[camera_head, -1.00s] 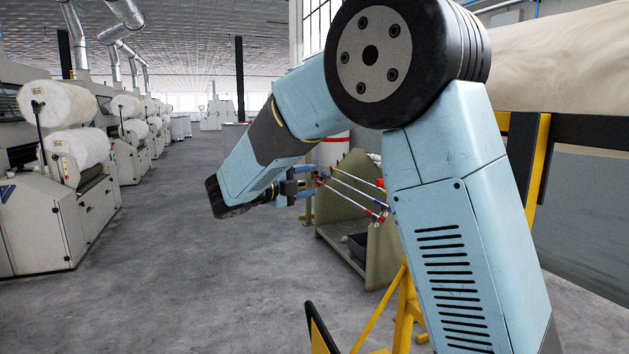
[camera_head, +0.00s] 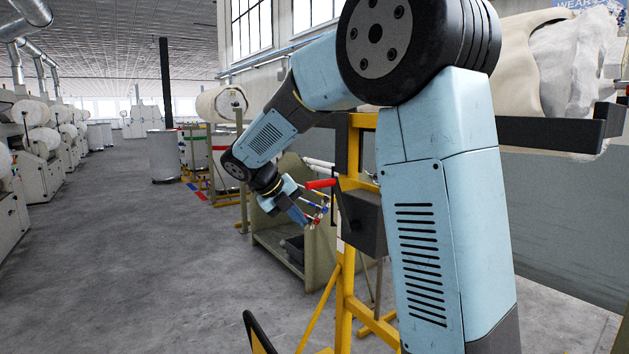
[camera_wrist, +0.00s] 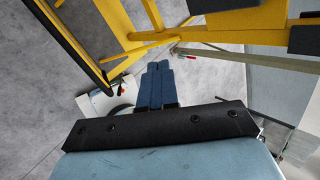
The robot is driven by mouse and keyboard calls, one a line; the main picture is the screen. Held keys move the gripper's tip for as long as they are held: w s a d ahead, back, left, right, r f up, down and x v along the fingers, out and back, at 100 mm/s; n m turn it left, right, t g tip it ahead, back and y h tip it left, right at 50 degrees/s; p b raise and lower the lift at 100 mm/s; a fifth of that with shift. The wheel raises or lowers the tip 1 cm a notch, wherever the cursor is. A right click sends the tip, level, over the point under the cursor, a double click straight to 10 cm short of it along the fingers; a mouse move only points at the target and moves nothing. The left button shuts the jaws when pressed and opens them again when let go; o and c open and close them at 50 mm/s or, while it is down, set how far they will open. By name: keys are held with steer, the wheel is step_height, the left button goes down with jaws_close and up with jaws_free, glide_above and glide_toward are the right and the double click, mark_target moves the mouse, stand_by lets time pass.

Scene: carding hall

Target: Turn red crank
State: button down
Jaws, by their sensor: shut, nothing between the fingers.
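The red crank handle (camera_head: 321,184) shows in the head view as a short red bar, roughly level. It sits beside a black box (camera_head: 364,222) on a yellow stand (camera_head: 346,290). My gripper (camera_head: 306,219) is to the lower left of the red handle in the picture, apart from it, and points down to the right. Its blue fingers (camera_wrist: 158,66) lie together in the wrist view, shut and empty. My arm's upper link hides part of the stand's right side. I cannot clearly tell the crank in the wrist view.
A beige open rack (camera_head: 270,240) stands behind my gripper; rods with red and blue ends show near the fingers. A large fabric roll on a dark beam (camera_head: 550,133) is at the right. Yellow frame bars (camera_wrist: 140,50) cross the wrist view. Grey floor at the left is clear.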

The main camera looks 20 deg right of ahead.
steer(key=d+m+y, duration=0.1)
steer(key=m+y, duration=0.1)
steer(key=m+t+y, duration=0.8)
steer(key=m, duration=0.5)
glide_toward(312, 183)
steer(key=x, duration=0.7)
steer(key=shift+w+d+g, duration=0.1)
steer(key=shift+w+g, duration=0.05)
steer(key=shift+g, duration=0.15)
steer(key=shift+w, duration=0.15)
